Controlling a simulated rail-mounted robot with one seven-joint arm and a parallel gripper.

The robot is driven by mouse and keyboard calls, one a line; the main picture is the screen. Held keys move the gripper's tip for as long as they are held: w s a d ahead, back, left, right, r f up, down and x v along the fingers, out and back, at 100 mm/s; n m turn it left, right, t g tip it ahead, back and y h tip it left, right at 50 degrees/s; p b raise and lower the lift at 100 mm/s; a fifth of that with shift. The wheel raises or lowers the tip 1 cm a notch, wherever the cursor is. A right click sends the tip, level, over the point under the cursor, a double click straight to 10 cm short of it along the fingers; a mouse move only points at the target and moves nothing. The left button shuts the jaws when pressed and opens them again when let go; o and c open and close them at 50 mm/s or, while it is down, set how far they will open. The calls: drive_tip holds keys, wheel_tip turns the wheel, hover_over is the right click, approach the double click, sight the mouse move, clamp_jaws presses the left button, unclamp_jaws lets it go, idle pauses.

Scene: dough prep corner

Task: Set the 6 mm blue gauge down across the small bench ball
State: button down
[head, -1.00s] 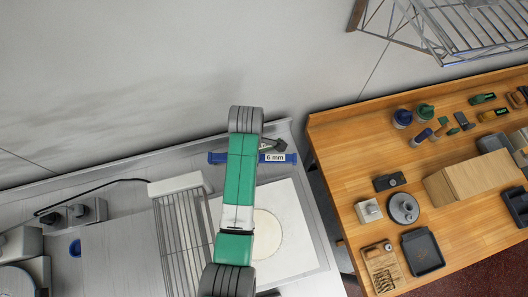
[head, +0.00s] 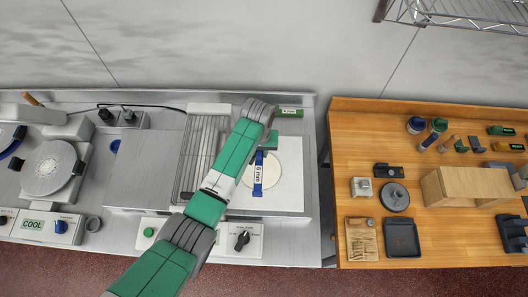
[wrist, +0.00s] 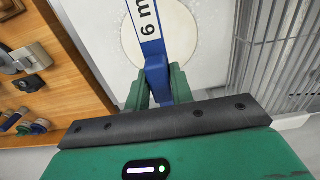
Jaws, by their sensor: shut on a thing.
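The blue gauge (head: 258,183) has a white label reading 6 mm. My gripper (wrist: 158,88) is shut on one end of it, and its free end points away from the fingers in the wrist view. In the head view the gauge appears over a pale round dough piece (head: 278,172) on a white board (head: 292,202). The dough also shows behind the gauge in the wrist view (wrist: 185,40). I cannot tell whether the gauge touches it. The dough looks flat from above, and I see no separate small ball. My arm hides part of the board.
A green labelled bar (head: 289,112) lies behind the board. A slatted metal rack (head: 201,150) stands left of the board. A control panel with a black knob (head: 242,239) is in front. The wooden bench (head: 350,140) at right holds tools and a wooden block.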

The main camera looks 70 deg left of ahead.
drive_tip(key=shift+d+f+b, duration=0.1)
drive_tip(key=shift+f+b, duration=3.25)
drive_tip(key=shift+f, duration=1.5)
drive_tip(key=c, duration=1.1)
unclamp_jaws()
drive_tip(key=shift+c, duration=0.2)
wheel_tip(320, 180, up, 8)
drive_tip(key=shift+f, duration=0.1)
